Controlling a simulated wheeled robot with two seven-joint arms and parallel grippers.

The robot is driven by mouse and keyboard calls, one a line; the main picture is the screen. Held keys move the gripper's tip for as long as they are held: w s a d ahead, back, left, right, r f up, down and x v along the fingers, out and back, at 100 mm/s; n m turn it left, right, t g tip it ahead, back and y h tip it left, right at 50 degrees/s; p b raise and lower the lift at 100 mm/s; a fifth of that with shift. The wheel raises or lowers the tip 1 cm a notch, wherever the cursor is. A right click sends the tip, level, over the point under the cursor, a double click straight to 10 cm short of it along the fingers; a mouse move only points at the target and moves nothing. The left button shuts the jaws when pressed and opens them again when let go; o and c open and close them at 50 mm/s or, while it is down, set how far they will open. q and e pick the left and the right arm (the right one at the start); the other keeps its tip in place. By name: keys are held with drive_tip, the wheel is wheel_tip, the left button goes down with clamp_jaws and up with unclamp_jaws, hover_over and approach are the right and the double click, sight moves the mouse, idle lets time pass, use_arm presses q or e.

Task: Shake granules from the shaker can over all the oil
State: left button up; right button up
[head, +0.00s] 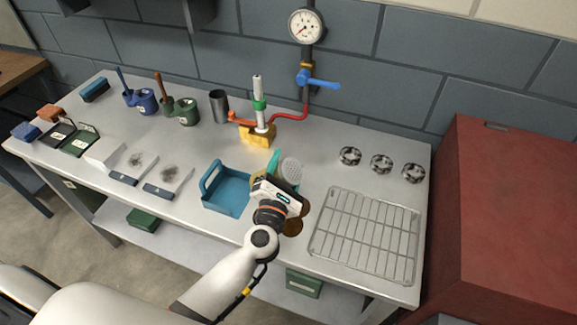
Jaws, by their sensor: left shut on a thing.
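The shaker can (291,170), with a pale perforated lid and a teal body, is at the middle of the bench in the head view. My left gripper (279,184) is shut on it. The can is tilted, with its lid turned to the right and toward the camera. Brown oil (293,228) shows as rounded patches on the bench just right of and below my gripper. My gripper and wrist hide part of the oil and much of the can. I cannot make out granules. My right gripper is not in view.
A blue open tray (226,196) stands close left of my gripper. A wire rack (368,234) lies to the right. A yellow-based stand (258,136) with a red hose is behind. Several small round metal parts (381,164) sit at back right. A red cabinet (510,220) borders the bench.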

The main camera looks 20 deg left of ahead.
use_arm(q)
drive_tip(key=f+m+b, duration=0.1)
drive_tip(key=m, duration=0.1)
drive_tip(key=a+f+m+h+b, duration=0.1)
drive_tip(key=f+m, duration=0.1)
drive_tip(key=shift+f+m, duration=0.6)
drive_tip(key=shift+m, duration=0.5)
wheel_tip(320, 180, down, 3)
drive_tip(key=m, duration=0.2)
drive_tip(key=m+h, duration=0.1)
drive_tip(key=m, duration=0.1)
drive_tip(key=shift+d+r+m+t, duration=0.1)
drive_tip(key=shift+r+m+t, duration=0.1)
drive_tip(key=shift+m+t, duration=0.1)
drive_tip(key=shift+f+m+h, duration=0.25)
drive_tip(key=shift+f+m, duration=0.15)
drive_tip(key=shift+m, duration=0.35)
drive_tip(key=shift+f+m+h, duration=0.25)
drive_tip(key=shift+f+m, duration=0.1)
drive_tip(key=shift+m, duration=0.4)
